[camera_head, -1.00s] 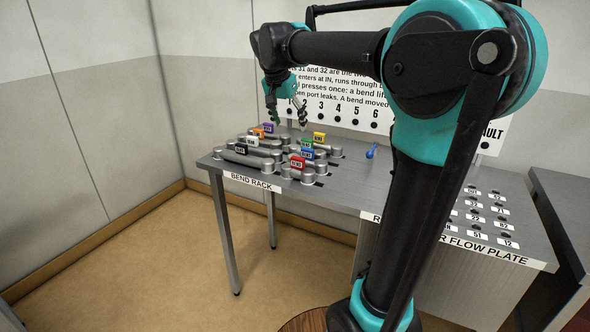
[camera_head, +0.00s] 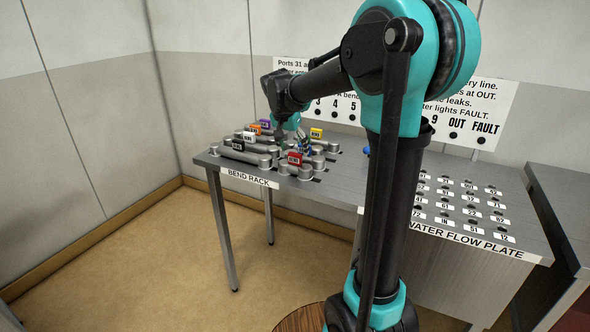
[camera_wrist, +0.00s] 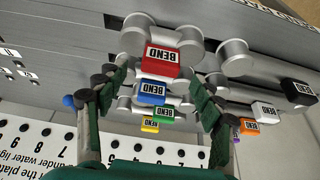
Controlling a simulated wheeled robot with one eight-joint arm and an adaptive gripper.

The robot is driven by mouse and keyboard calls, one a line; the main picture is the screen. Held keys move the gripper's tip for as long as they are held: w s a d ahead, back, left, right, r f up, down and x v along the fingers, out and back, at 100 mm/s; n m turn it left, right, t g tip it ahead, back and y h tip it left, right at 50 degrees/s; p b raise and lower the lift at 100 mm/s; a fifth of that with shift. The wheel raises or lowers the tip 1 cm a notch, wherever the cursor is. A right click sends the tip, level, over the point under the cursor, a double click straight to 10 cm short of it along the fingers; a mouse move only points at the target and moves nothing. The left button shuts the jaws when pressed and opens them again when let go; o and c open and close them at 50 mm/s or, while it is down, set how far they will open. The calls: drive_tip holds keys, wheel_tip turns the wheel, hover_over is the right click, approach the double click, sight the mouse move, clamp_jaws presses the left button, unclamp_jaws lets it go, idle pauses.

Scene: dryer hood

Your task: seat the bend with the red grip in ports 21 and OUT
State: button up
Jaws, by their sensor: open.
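The bend with the red grip (camera_head: 294,158) sits at the near right end of the rack in the head view. In the wrist view its red grip (camera_wrist: 162,62) and grey pipe show beyond the fingertips. My gripper (camera_head: 291,142) is low over the rack, close to the red, blue and green grips. In the wrist view my gripper (camera_wrist: 162,85) is open, its fingers either side of the row of grips, with nothing held. The water flow plate (camera_head: 440,229) is at the right. Its port labels are too small for me to pick out 21 and OUT surely.
Bends with blue (camera_wrist: 151,92), green (camera_wrist: 163,115) and yellow (camera_wrist: 150,125) grips stand in line with the red one. Black (camera_head: 237,145), white (camera_head: 249,136), orange and purple ones stand to the left. A sign (camera_head: 480,105) stands behind. My arm hides part of the table.

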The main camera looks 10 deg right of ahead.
sight(295, 153)
drive_tip(key=shift+x, duration=1.9)
drive_tip(key=shift+c, duration=0.6)
clamp_jaws()
